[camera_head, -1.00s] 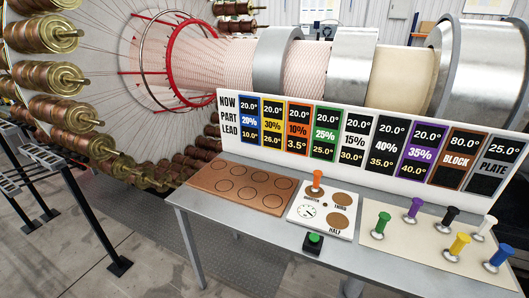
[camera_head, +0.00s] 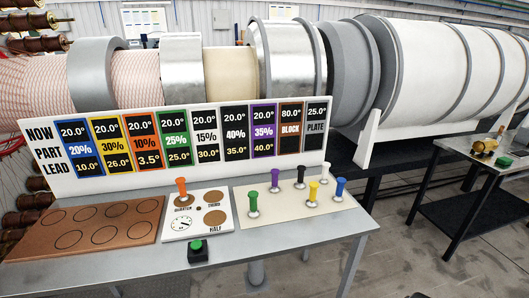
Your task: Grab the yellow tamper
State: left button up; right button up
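The yellow tamper (camera_head: 313,196) stands upright on a cream mat (camera_head: 262,225) at the right part of the grey table. It is at the front of the group, between the black tamper (camera_head: 300,177) behind it and the blue tamper (camera_head: 339,190) to its right. A white tamper (camera_head: 324,173) stands behind, and a purple tamper (camera_head: 275,183) and a green tamper (camera_head: 252,203) stand to its left. Neither of my grippers shows in the head view.
An orange-handled tamper (camera_head: 182,191) stands on a white dial board (camera_head: 196,238). A green button (camera_head: 197,250) sits at the table's front edge. A brown board (camera_head: 86,228) lies left. A label panel (camera_head: 180,146) stands behind. A second table (camera_head: 483,160) is at right.

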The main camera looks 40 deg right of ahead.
aim_at(312, 203)
jog(key=z, duration=1.65)
